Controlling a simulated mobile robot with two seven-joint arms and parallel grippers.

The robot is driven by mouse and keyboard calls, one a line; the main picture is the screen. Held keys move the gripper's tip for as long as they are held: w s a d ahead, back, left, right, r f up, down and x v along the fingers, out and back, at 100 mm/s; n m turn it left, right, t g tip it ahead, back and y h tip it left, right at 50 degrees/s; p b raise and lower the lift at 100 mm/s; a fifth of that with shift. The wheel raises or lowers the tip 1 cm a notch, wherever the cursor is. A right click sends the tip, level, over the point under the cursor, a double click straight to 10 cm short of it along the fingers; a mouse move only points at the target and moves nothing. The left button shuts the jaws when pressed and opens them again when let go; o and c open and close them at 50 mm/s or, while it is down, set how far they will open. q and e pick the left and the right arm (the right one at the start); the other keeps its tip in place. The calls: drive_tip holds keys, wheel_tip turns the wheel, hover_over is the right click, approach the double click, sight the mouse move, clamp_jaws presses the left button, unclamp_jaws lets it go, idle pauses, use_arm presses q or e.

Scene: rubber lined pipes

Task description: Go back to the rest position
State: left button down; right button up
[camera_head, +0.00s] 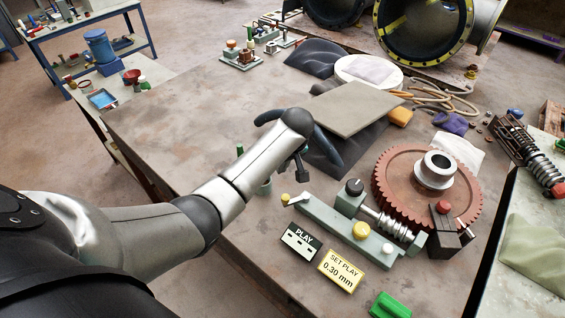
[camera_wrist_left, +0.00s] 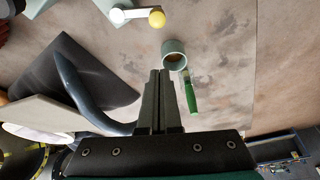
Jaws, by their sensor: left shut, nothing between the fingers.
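My left gripper (camera_head: 302,177) hangs over the middle of the workbench (camera_head: 180,120), partly hidden by its own wrist in the head view. In the left wrist view its two dark fingers (camera_wrist_left: 157,73) are together with nothing between them. A grey-green cup (camera_wrist_left: 174,55) stands on the bench just beyond the fingertips in that view, apart from them as far as I can tell. A green-handled tool (camera_wrist_left: 190,95) is beside the cup. My right gripper is not in view.
A dark curved piece (camera_wrist_left: 75,85) and a grey slab (camera_head: 345,105) are close to my left wrist. A red gear (camera_head: 395,185) with a worm and a green base fixture stands to the right. Two signs (camera_head: 341,270) are in front. The bench's left part is clear.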

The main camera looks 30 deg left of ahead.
use_arm(q)
drive_tip(key=s+d+f+m+h, duration=0.1)
drive_tip(key=s+d+m, duration=0.3)
drive_tip(key=s, duration=0.3)
drive_tip(key=s+d+f+m+h, duration=0.1)
drive_tip(key=s+d+m, duration=0.25)
drive_tip(key=s, duration=0.35)
drive_tip(key=s+d+r+m+t+h, duration=0.1)
drive_tip(key=s+r+m, duration=0.15)
drive_tip(key=s, duration=0.45)
drive_tip(key=s+d+r+m, duration=0.1)
drive_tip(key=s+r+m, duration=0.15)
drive_tip(key=s, duration=0.45)
wheel_tip(320, 180, down, 31)
drive_tip(key=b, duration=1)
drive_tip(key=s+f+b, duration=0.3)
drive_tip(key=s+f, duration=0.2)
drive_tip(key=f, duration=0.3)
drive_tip(key=s+a+f+g+b, duration=0.1)
drive_tip(key=s+f+b, duration=0.3)
drive_tip(key=f, duration=0.5)
drive_tip(key=s+a+f+g+b, duration=0.1)
drive_tip(key=s+f+b, duration=0.3)
drive_tip(key=s+f, duration=0.3)
drive_tip(key=shift+s+a+f, duration=0.15)
drive_tip(key=shift+s+f, duration=0.25)
drive_tip(key=shift+f, duration=0.35)
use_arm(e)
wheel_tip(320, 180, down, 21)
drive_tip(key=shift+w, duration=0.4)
